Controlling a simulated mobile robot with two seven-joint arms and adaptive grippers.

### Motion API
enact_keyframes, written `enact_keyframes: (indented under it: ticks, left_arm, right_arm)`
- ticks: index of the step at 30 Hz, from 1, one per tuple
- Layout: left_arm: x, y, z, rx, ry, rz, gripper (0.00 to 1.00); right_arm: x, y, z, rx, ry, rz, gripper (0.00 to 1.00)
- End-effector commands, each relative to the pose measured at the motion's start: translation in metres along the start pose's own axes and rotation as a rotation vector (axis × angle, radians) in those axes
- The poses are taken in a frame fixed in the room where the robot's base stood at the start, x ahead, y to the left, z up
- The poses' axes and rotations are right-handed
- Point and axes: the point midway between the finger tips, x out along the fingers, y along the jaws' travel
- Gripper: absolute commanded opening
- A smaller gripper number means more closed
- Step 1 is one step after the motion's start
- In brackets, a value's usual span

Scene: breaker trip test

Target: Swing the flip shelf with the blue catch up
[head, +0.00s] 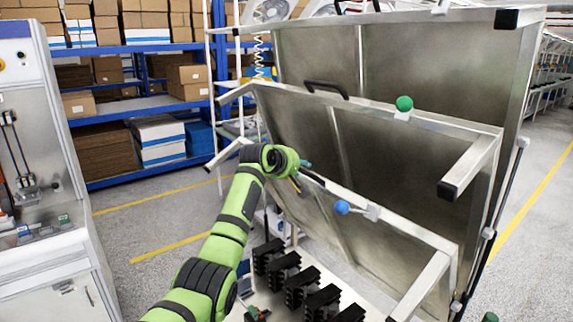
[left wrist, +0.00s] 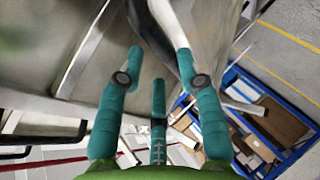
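The flip shelf (head: 325,235) with the blue catch (head: 342,207) is the lowest and nearest of the metal shelves in the head view. It stands steeply tilted, its catch edge raised. Its black handle (head: 314,179) is on that edge, left of the catch, partly hidden by my gripper. My left gripper (head: 304,164) is at this handle. In the left wrist view its teal fingers (left wrist: 159,58) are spread apart, with a dark curved bar (left wrist: 180,30) by the fingertips. I cannot tell whether they touch it. My right gripper is not in view.
Behind it, a shelf with a green catch (head: 403,103) and a taller panel (head: 420,50) also stand tilted up. Several black holders (head: 285,270) stand on the surface below. A machine cabinet (head: 45,200) is at left and blue racks of boxes (head: 150,100) are behind.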

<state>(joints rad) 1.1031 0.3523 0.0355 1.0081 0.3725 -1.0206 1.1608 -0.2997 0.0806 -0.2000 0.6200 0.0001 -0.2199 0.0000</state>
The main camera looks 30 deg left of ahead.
Motion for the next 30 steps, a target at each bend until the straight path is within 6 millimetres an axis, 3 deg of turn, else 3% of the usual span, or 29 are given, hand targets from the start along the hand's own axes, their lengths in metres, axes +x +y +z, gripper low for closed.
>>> enact_keyframes:
  ticks: [15,30]
  left_arm:
    - [-0.069,0.0,0.001,0.0,0.0,0.002,0.35]
    - [-0.077,0.0,0.001,0.0,-0.001,0.0,0.35]
  right_arm:
    - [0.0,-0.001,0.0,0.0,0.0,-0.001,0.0]
    - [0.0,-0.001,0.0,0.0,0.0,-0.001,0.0]
